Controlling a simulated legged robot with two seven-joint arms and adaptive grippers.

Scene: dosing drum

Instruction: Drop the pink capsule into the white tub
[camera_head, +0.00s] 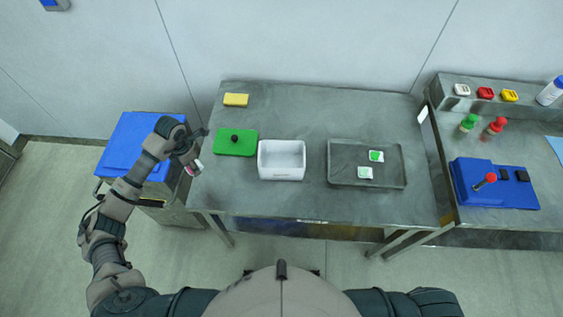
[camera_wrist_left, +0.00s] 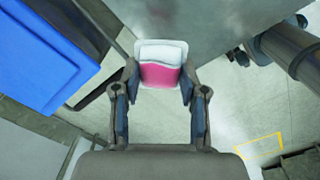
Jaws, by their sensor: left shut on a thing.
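My left gripper (camera_head: 190,164) is at the left edge of the grey table, over the gap beside the blue-topped cabinet. It is shut on the pink capsule (camera_wrist_left: 160,74), which shows pink and white between the fingertips in the left wrist view. In the head view the capsule (camera_head: 188,170) is small and partly hidden by the gripper. The white tub (camera_head: 282,175) stands open on the table to the right of the gripper, and its visible inside looks empty. My right gripper is out of view.
A green plate with a black knob (camera_head: 236,143) lies between my left gripper and the tub. A yellow block (camera_head: 236,100) is behind it. A grey tray (camera_head: 345,178) holds green-and-white packets (camera_head: 365,172). A blue-topped cabinet (camera_head: 133,135) stands left.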

